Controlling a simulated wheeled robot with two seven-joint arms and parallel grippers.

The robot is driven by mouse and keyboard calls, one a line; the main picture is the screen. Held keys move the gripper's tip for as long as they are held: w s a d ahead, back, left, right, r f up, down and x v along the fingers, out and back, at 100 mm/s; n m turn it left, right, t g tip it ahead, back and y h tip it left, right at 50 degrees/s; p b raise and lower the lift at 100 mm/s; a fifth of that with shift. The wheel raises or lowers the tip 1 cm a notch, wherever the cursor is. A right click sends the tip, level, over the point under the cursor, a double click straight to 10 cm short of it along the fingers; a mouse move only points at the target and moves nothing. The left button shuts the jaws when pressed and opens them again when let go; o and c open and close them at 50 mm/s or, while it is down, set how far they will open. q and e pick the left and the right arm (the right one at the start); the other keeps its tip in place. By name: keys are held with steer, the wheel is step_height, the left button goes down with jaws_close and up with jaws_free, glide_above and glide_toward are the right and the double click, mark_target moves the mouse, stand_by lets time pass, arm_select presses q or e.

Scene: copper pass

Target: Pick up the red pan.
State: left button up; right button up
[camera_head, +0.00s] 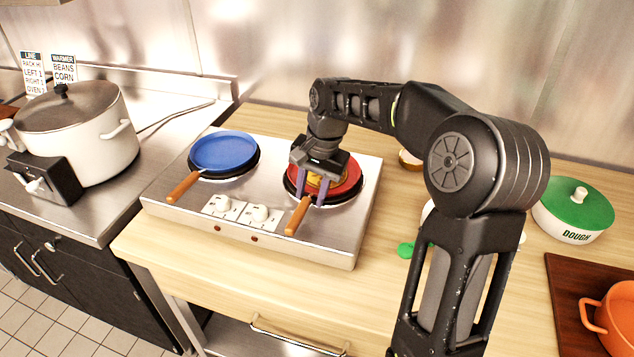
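The red pan (347,186) sits on the right burner of a two-burner steel hot plate (190,208). Its wooden handle (297,216) points toward the front left. Something yellow-orange (314,181) lies in the pan, partly hidden by my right gripper. My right gripper (313,199) points down over the pan's near left part, close to where the handle joins. Its two purple fingers stand apart, one on each side of the handle's inner end. I cannot tell whether they touch the pan. My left gripper is not in view.
A blue pan (224,152) sits on the left burner, its handle toward the front left. A large pot (95,140) stands on the steel counter at left. A green-lidded dough pot (575,208) and an orange pot (615,318) are at right. My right arm hides part of the wooden counter.

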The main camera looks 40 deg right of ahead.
stand_by(0.6)
jaws_close()
stand_by(1.2)
